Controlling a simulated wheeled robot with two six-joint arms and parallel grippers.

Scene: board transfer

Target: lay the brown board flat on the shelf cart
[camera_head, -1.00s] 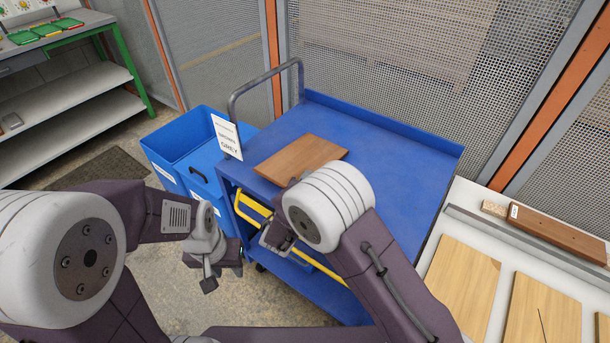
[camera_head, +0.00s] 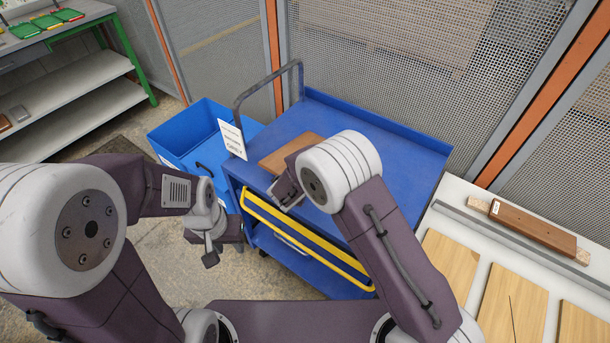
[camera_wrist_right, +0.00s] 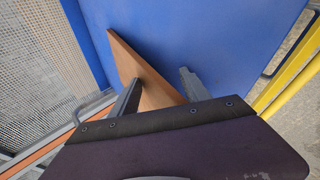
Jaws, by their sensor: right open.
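The brown board (camera_head: 280,156) lies flat on the blue top of the shelf cart (camera_head: 385,145), near its handle end. My right arm covers part of it in the head view. My right gripper (camera_head: 287,193) is at the cart's near edge, close to the board. In the right wrist view its two fingers (camera_wrist_right: 160,92) are spread apart, with part of the board (camera_wrist_right: 140,78) showing between and behind them. I cannot tell whether they touch it. My left gripper (camera_head: 212,252) hangs to the left of the cart, away from the board. Its jaw opening is not clear.
Blue bins (camera_head: 190,130) stand left of the cart. A metal handle (camera_head: 268,88) and a sign (camera_head: 232,140) rise at the cart's left end. A white table (camera_head: 455,205) at right holds pale boards and a brown block (camera_head: 535,226). Mesh fencing stands behind.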

